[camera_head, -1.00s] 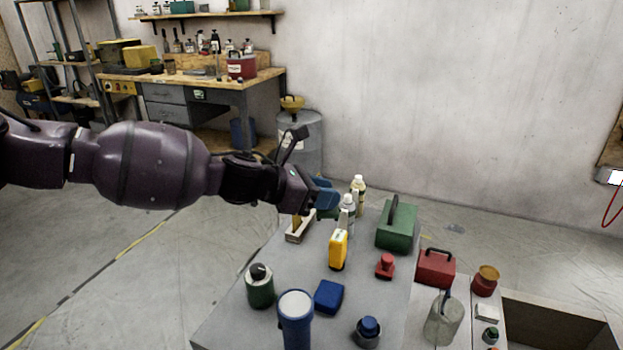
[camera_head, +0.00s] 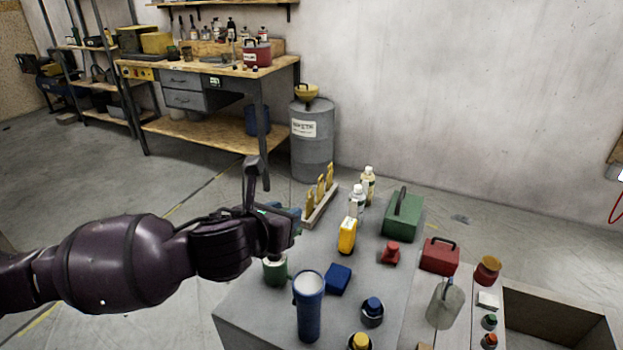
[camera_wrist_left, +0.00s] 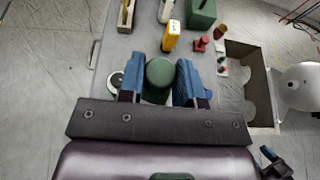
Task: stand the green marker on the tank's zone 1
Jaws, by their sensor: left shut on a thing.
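My left gripper (camera_head: 285,222) is over the left edge of the grey table, beside a green jar (camera_head: 274,271). In the left wrist view its blue fingers (camera_wrist_left: 160,84) are shut on the green marker (camera_wrist_left: 158,76), a thick green cylinder seen nearly end-on. In the head view the marker is mostly hidden by the gripper. I cannot tell which thing is the tank, and no zone 1 marking is readable.
A drum (camera_head: 312,145) stands behind.

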